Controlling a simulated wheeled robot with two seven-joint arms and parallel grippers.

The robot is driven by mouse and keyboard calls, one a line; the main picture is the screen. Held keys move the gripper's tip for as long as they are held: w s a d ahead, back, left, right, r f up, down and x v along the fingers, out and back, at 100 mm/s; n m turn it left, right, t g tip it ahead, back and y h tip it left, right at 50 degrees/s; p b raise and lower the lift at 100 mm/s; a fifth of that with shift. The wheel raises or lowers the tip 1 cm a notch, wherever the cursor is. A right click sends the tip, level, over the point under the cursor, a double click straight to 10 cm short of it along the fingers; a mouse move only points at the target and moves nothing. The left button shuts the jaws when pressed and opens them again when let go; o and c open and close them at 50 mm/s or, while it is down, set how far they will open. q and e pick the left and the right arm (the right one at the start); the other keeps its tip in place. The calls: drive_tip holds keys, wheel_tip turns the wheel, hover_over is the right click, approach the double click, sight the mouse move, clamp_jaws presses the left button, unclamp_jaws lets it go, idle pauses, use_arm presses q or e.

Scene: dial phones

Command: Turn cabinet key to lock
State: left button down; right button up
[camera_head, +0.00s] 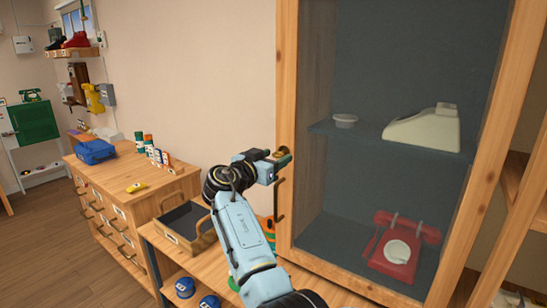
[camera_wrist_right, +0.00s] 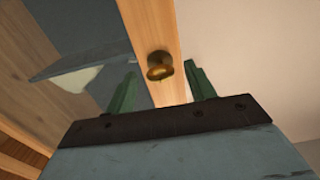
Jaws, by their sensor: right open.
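The wooden cabinet (camera_head: 287,90) has a glazed door and stands at the right in the head view. Its brass key or lock knob (camera_wrist_right: 159,68) sits on the wooden door frame in the right wrist view, and it shows small at the gripper tip in the head view (camera_head: 280,153). My right gripper (camera_wrist_right: 160,88) is open, with its two green fingers on either side of the brass piece, which appears just beyond the fingertips. I cannot tell whether they touch it. A dark door handle (camera_head: 279,200) hangs below on the frame. My left gripper is not in view.
Behind the glass are a red phone (camera_head: 398,255), a cream phone (camera_head: 424,129) and a small white dish (camera_head: 345,120). An open wooden tray (camera_head: 185,222) lies left of my arm.

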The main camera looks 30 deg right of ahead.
drive_tip(key=c, duration=1)
